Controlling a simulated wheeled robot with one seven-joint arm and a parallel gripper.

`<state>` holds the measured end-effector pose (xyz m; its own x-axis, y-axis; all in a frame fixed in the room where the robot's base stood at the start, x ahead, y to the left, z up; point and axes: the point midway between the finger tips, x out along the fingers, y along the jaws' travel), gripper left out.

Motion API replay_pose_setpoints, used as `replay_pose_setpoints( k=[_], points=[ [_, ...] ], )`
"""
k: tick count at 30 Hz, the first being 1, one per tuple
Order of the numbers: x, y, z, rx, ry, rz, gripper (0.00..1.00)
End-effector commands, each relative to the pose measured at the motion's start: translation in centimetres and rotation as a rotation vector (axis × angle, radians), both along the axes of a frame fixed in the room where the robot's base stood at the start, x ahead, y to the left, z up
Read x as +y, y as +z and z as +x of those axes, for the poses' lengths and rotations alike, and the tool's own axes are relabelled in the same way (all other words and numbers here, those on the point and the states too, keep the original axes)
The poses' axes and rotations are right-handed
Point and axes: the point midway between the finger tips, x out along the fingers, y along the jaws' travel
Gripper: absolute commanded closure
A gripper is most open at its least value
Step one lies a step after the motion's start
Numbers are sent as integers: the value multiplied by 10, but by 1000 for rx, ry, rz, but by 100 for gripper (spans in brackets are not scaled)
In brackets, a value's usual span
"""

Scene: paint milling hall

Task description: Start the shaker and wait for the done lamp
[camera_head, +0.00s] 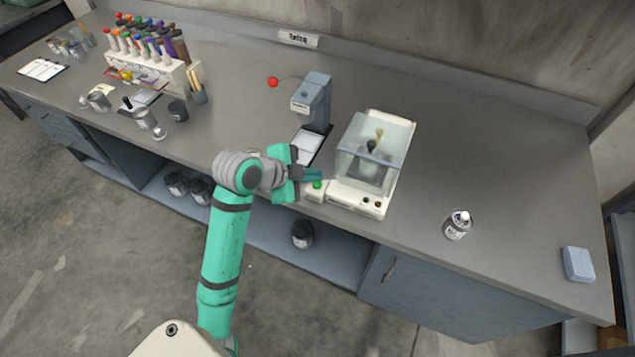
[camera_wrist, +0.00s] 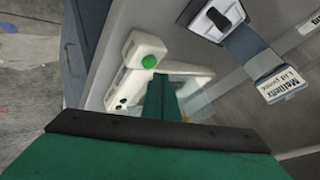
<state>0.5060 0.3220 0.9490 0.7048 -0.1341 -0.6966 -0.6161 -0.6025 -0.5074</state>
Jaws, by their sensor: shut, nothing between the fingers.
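The shaker (camera_head: 357,199) is a white machine with a clear cover, standing near the bench's front edge; dark and tan shapes show inside. Two small lamps, one dark green (camera_head: 366,200) and one reddish (camera_head: 377,204), sit on its front; I cannot tell if either is lit. A green button (camera_head: 317,184) is on a small white box left of the shaker. It also shows in the wrist view (camera_wrist: 149,62). My gripper (camera_head: 316,175) is shut and empty, close to the button. Its fingers (camera_wrist: 161,98) point toward the white housing; contact cannot be told.
A grey lid press (camera_head: 315,100) stands behind my gripper, with a red knob (camera_head: 273,82) beside it. A bottle rack (camera_head: 150,65) and jars fill the left; the bench's right back is clear.

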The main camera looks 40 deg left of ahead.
Motion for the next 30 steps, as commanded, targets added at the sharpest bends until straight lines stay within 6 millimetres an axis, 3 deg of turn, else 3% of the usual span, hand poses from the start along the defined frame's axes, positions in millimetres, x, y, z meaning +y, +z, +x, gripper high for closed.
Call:
replay_pose_setpoints(
  k=[30],
  points=[
    [1, -7, -1, 0, 0, -2, 100]
  ],
)
